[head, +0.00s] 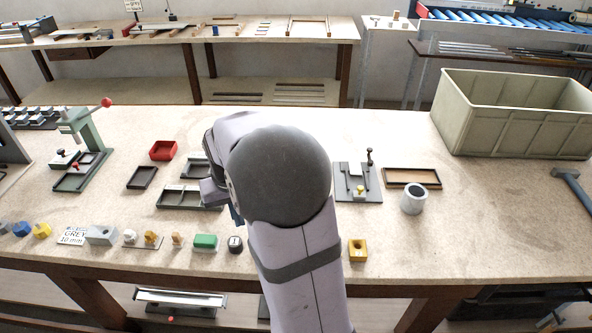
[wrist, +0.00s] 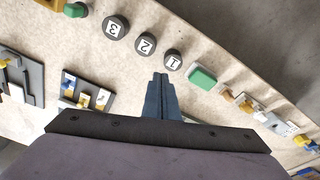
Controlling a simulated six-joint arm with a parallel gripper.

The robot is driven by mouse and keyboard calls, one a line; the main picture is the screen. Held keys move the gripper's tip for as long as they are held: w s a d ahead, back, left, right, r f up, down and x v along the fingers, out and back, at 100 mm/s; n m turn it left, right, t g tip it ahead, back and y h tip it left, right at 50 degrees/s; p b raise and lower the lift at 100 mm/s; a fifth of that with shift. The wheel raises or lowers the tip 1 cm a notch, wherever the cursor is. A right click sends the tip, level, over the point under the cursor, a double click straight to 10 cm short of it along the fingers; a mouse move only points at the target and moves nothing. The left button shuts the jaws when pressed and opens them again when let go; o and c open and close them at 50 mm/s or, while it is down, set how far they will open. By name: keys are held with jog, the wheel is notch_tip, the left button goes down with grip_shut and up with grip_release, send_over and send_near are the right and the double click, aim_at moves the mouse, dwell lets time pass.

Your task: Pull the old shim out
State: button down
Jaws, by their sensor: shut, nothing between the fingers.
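My gripper (wrist: 160,78) is shut and empty in the wrist view, its fingertips above the bare bench beside the black disc marked 1 (wrist: 173,60). I cannot tell which piece is the old shim. A dark holder (wrist: 86,108) with small yellow, white and blue pieces lies left of my fingers in the wrist view, apart from them.
Discs marked 2 (wrist: 146,44) and 3 (wrist: 115,28) and a green block (wrist: 202,77) line the front edge. A red bin (head: 163,150), a grey cylinder (head: 413,199), a brown tray (head: 412,170) and a large crate (head: 455,120) stand around. The bench's right front is mostly clear.

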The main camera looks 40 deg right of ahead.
jog(key=w+d+r+m+h, duration=0.1)
jog(key=w+d+r+m, duration=0.1)
jog(key=d, duration=0.7)
jog(key=w+d+r+m+p, duration=0.1)
jog(key=w+d+m, duration=0.15)
jog(key=d, duration=0.55)
jog(key=w+d+r+m+h, duration=0.1)
jog(key=w+d+r+m, duration=0.15)
jog(key=d, duration=0.65)
jog(key=shift+n+t, duration=0.4)
jog(key=p+x, duration=0.1)
jog(key=x, duration=0.2)
jog(key=p+x, duration=0.2)
jog(key=x, duration=0.2)
jog(key=p+x, duration=0.1)
jog(key=x, duration=0.2)
jog(key=shift+s+a+f+p, duration=0.1)
jog(key=shift+a+f+p, duration=0.25)
jog(key=shift+f, duration=0.05)
jog(key=shift+s+a+p, duration=0.35)
jog(key=shift+s+a, duration=0.1)
jog(key=shift+a, duration=0.15)
jog(key=shift+s+a+f+p, duration=0.3)
jog(key=shift+s+a+p, duration=0.15)
jog(key=shift+a, duration=0.15)
jog(key=shift+s+a, duration=0.1)
